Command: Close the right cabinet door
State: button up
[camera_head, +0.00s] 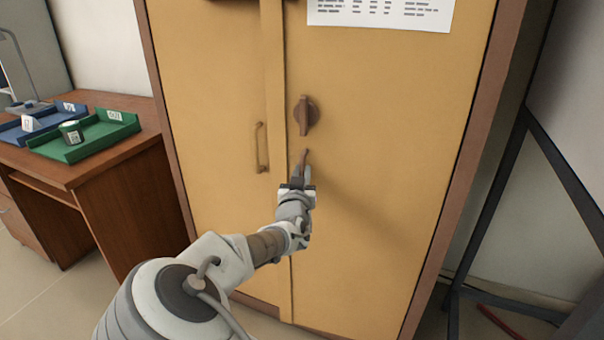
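The tan cabinet has a right door (385,150) with a brown knob (306,115) and a white printed sheet near its top. The right door looks shut or nearly shut; a narrow strip runs along its left edge, and I cannot tell whether a small gap is left. My gripper (302,172) is at the right door's left edge, just below the knob. A thin brown piece, likely the door's handle (305,155), shows at its fingertips. The rest of that piece is hidden, and I cannot tell whether the fingers are closed around it.
The left door (215,120) is shut and has a vertical brown handle (262,148). A wooden desk (75,165) stands at the left with a green tray (85,138) and a blue tray (35,125). A dark metal frame (492,200) stands right of the cabinet.

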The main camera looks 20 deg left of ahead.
grip_shut()
dwell(1.0)
jog(key=shift+w, duration=0.1)
jog(key=x, duration=0.2)
jog(key=b+x, duration=0.1)
jog(key=shift+w+d+r, duration=0.1)
jog(key=shift+w+d, duration=0.15)
jog(key=shift+w, duration=0.2)
jog(key=shift+o, duration=1.6)
grip_release()
jog(key=shift+o, duration=0.2)
jog(key=shift+w+r, duration=0.1)
jog(key=shift+d, duration=0.1)
